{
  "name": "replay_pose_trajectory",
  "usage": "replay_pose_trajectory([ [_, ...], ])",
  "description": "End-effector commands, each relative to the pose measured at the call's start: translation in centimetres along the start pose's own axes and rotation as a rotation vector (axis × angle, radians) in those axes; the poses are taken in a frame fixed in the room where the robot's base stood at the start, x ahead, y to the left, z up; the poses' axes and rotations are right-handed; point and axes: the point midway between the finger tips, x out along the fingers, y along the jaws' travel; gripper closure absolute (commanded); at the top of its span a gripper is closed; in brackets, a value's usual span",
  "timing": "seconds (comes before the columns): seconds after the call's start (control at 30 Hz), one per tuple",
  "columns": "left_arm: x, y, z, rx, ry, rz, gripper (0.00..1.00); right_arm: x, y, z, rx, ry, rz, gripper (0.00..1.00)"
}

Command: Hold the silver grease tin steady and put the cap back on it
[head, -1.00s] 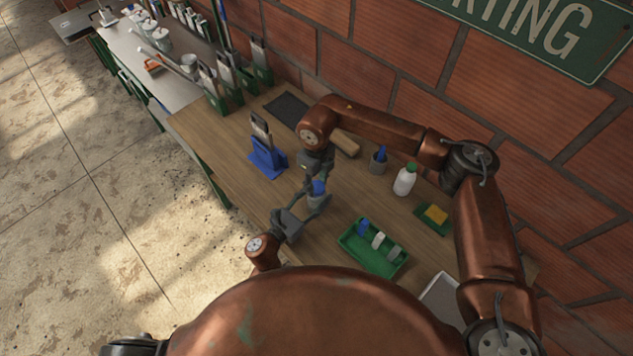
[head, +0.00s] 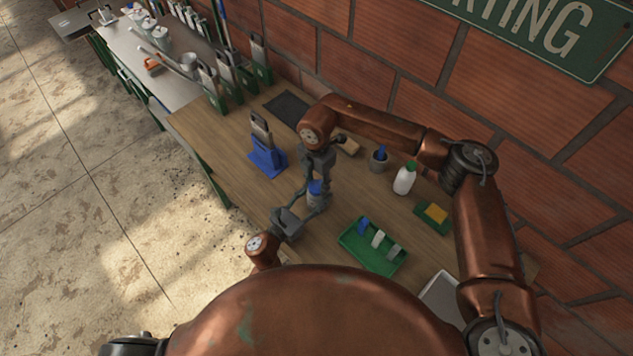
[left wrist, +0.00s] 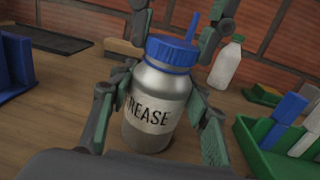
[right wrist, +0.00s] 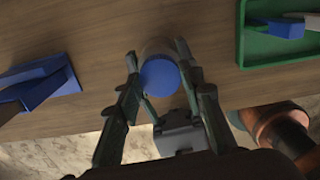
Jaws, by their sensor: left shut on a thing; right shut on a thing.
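The silver grease tin (left wrist: 152,112), labelled "GREASE", stands upright on the wooden bench. Its blue cap (left wrist: 172,52) sits on the mouth; I cannot tell how tightly. My left gripper (head: 312,204) is shut around the tin's body from the front, with a finger on each side in the left wrist view. My right gripper (head: 314,181) points down from above and is shut on the cap. In the right wrist view the cap (right wrist: 160,77) lies between its fingers and hides most of the tin.
A blue stand (head: 267,158) is left of the tin. A green tray (head: 373,262) with small pieces is at right front. The brick wall closes the back.

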Motion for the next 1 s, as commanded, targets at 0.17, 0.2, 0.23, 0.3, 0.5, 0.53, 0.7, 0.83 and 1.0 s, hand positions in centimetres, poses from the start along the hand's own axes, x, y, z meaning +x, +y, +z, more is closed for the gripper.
replay_pose_trajectory([
  [0.17, -0.01, 0.01, -0.05, 0.000, 0.001, 0.001, 1.00, -0.05, 0.04, -0.05, 0.356, 0.001, 0.002, 0.72],
  [0.2, -0.01, 0.01, -0.05, 0.000, 0.001, 0.000, 1.00, -0.06, 0.04, -0.06, 0.436, 0.002, 0.002, 0.72],
  [0.23, -0.01, 0.01, -0.05, 0.000, 0.001, 0.000, 1.00, -0.06, 0.05, -0.06, 0.494, 0.002, 0.002, 0.72],
  [0.3, -0.01, 0.01, -0.05, 0.000, 0.001, 0.000, 1.00, -0.07, 0.06, -0.05, 0.624, 0.002, 0.003, 0.72],
  [0.5, -0.01, -0.01, -0.06, 0.000, 0.001, 0.000, 1.00, 0.05, 0.06, -0.24, 0.960, 0.004, 0.002, 0.72],
  [0.53, -0.01, -0.02, -0.06, 0.000, 0.001, 0.000, 1.00, 0.08, 0.12, -0.38, 1.010, 0.007, 0.002, 0.72],
  [0.7, 0.00, -0.06, -0.07, 0.000, 0.001, -0.001, 1.00, 0.05, 0.17, -0.47, 1.197, 0.009, 0.003, 0.72],
  [0.83, 0.01, -0.09, -0.07, 0.000, 0.001, -0.001, 1.00, -0.02, 0.08, -0.20, 1.265, 0.006, 0.003, 0.72],
  [1.0, 0.01, -0.09, -0.07, 0.000, 0.001, -0.001, 1.00, -0.04, 0.03, -0.08, 1.277, 0.003, 0.004, 0.72],
])
